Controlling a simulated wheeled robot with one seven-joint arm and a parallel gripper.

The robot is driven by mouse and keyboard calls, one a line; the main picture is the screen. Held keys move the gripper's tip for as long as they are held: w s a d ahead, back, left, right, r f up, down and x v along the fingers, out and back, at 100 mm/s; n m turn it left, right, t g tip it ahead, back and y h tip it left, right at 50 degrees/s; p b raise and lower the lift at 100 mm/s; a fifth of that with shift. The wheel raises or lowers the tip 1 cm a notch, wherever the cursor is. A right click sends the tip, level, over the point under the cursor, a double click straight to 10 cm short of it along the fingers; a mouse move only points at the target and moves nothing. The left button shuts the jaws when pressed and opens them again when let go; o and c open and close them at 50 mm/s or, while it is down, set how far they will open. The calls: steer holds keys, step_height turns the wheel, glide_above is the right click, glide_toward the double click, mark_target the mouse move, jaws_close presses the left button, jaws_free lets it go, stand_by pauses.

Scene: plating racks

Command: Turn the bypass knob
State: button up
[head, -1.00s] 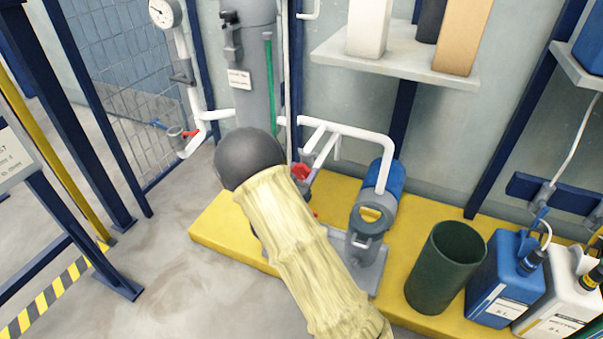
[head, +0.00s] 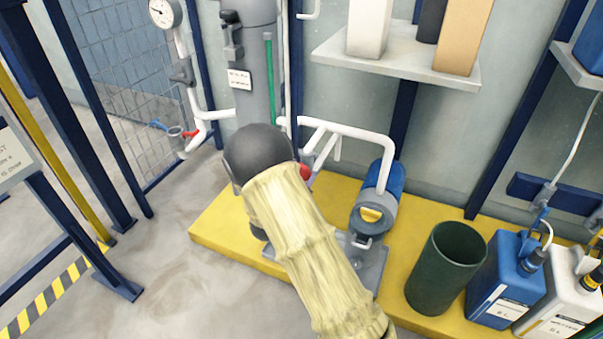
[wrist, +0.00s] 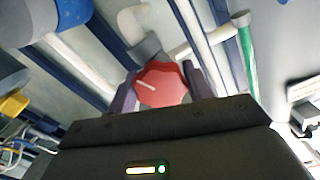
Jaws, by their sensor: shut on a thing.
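The red bypass knob (wrist: 163,86) has a faceted rim and a pale line on its face. In the wrist view it sits between the two dark fingers of my gripper (wrist: 158,80), which is shut on it. The pale line points up and to the left in that view. In the head view only a small red part of the knob (head: 305,172) shows beside my arm's dark rounded joint.
A blue and grey pump (head: 378,205) with white pipes stands on the yellow plinth (head: 215,232). A dark green bin (head: 446,268) and a blue canister (head: 506,280) stand to its right. A grey column (head: 258,90) rises behind my arm.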

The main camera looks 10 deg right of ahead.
steer(key=o, duration=1)
steer(key=p+v, duration=0.7)
steer(key=v, duration=1)
steer(key=shift+s+a, duration=0.1)
steer(key=shift+s, duration=0.1)
